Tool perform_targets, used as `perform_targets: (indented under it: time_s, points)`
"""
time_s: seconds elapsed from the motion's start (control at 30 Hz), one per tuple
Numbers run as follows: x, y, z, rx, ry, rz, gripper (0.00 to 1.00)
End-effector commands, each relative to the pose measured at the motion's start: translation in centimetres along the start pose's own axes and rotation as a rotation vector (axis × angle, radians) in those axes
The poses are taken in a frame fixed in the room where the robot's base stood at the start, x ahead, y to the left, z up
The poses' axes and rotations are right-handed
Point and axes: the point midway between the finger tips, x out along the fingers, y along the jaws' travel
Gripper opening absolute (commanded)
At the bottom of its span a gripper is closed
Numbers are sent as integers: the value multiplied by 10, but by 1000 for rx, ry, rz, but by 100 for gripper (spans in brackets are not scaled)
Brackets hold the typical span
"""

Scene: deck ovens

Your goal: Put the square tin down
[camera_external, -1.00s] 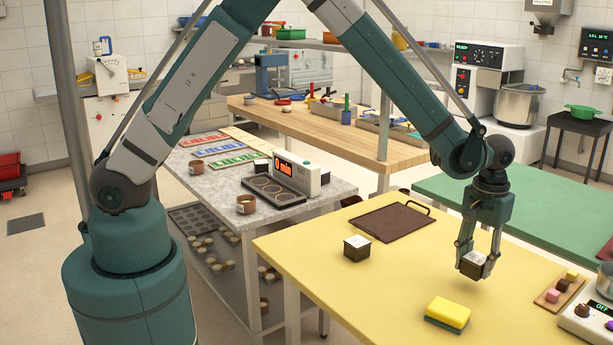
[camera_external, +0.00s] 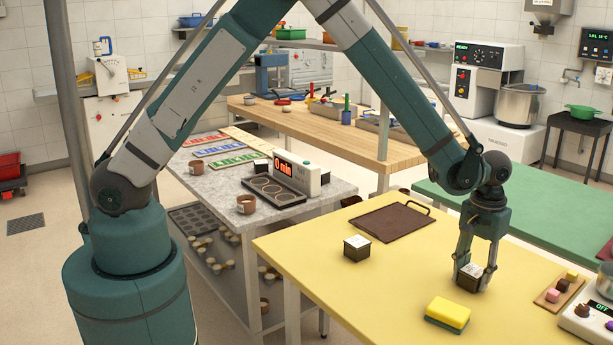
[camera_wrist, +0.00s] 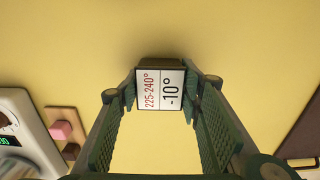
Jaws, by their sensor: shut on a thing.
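The square tin (camera_external: 469,283) is a small dark brown box with a white label on top. My gripper (camera_external: 474,275) is shut on it, with one finger on each side, over the right part of the yellow table (camera_external: 340,290). The tin is upright and right at or just above the table top; I cannot tell whether it touches. In the wrist view the tin's label (camera_wrist: 160,89) reads 225-240° and -10°, between the two fingers of my gripper (camera_wrist: 161,100).
A similar dark box (camera_external: 357,252) stands to the left. A brown tray (camera_external: 392,222) lies behind it. A yellow and green sponge (camera_external: 447,314) lies in front of my gripper. A wooden board with small sweets (camera_external: 553,295) and a device (camera_external: 592,318) are at the right.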

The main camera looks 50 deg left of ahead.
Motion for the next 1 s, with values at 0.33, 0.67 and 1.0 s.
perform_targets:
  time_s: [0.33, 0.67, 1.0]
  points:
    - [1, 0, 0, 0, 0, 0, 51]
    - [-2, 0, 0, 0, 0, 0, 51]
    - [-36, 0, 0, 0, 0, 0, 51]
